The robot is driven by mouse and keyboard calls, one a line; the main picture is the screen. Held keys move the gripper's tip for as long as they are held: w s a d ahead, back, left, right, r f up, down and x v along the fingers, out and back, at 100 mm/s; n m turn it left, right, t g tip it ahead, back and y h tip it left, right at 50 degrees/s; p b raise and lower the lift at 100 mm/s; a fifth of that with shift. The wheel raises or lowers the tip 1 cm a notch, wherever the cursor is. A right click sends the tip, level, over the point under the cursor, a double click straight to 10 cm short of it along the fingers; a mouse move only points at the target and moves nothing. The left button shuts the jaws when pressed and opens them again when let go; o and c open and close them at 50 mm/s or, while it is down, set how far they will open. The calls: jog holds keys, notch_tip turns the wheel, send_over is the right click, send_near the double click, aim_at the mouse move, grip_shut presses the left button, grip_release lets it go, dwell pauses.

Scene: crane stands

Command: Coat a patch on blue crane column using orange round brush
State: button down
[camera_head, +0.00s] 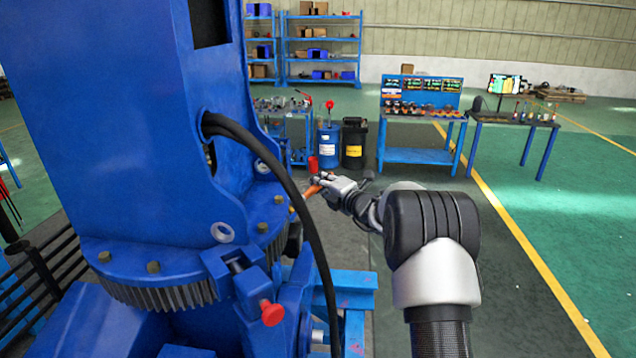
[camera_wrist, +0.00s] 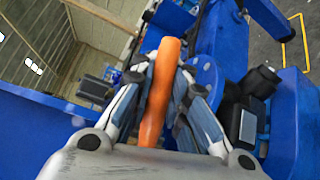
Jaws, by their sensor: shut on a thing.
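The blue crane column (camera_head: 110,120) fills the left of the head view, upright on a bolted, toothed ring. My gripper (camera_head: 322,185) is in the middle of the head view, to the right of the column and ring. It is shut on the orange round brush (camera_head: 312,191), whose orange part points left toward the crane. In the wrist view, the orange brush (camera_wrist: 160,90) lies between the two fingers of my gripper (camera_wrist: 166,78). I cannot make out the bristles, or whether the brush touches the crane. No coated patch is distinguishable on the column.
A thick black cable (camera_head: 285,185) loops from the column down between it and my arm. A red-knobbed blue clamp (camera_head: 245,285) juts from the ring. Behind stand a blue drum (camera_head: 328,143), a black bin (camera_head: 354,145) and a blue workbench (camera_head: 418,155). The floor at right is clear.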

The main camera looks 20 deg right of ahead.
aim_at(320, 187)
jog(key=shift+s+a+b, duration=0.1)
jog(key=shift+s+b, duration=0.8)
jog(key=shift+s, duration=1.65)
jog(key=d+p, duration=0.2)
jog(key=d, duration=0.4)
jog(key=shift+s, duration=0.15)
jog(key=d+p, duration=0.1)
jog(key=d, duration=0.2)
jog(key=shift+a, duration=0.1)
